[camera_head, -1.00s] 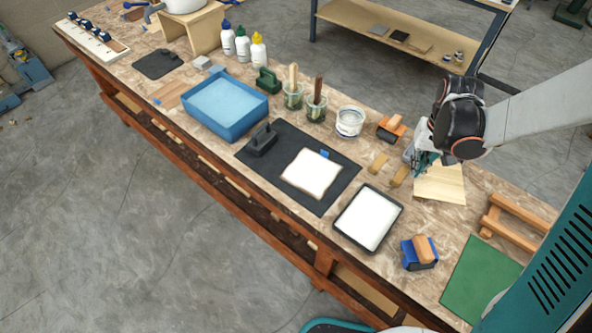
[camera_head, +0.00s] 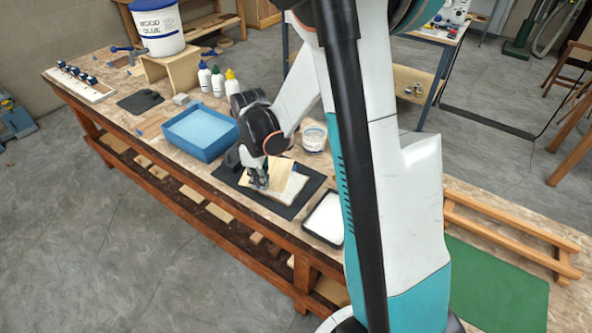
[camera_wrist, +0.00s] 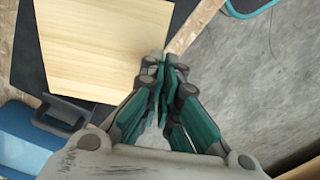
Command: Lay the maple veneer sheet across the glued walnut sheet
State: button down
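The pale maple veneer sheet (camera_head: 262,170) is over the dark mat (camera_head: 304,198) in the head view. It overlaps the white-coated sheet (camera_head: 292,187), whose right part shows beyond it; the walnut itself is hidden under the coating. My gripper (camera_head: 258,182) is at the maple sheet's near-left edge. In the wrist view the maple sheet (camera_wrist: 92,48) fills the upper left, and my gripper's fingers (camera_wrist: 163,68) are close together at its edge, shut on it. I cannot tell whether the maple sheet touches the white coating.
A blue tray (camera_head: 184,145) stands left of the mat, with a dark handled block (camera_head: 233,156) beside it. A white-filled tray (camera_head: 327,219) lies right of the mat, partly hidden by my arm. A glass jar (camera_head: 314,138) stands behind. The bench's near edge is close to the mat.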

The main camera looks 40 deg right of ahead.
aim_at(280, 169)
jog(key=s+d+n+b, duration=0.3)
jog(key=d+n, duration=0.9)
jog(key=n, duration=0.3)
jog(key=shift+d+f+b, duration=0.15)
jog(key=shift+f+b, duration=1.95)
jog(key=shift+f, duration=0.85)
jog(key=shift+f, duration=0.15)
jog(key=c, duration=1.7)
grip_release()
jog(key=o, duration=0.5)
jog(key=shift+c, duration=0.2)
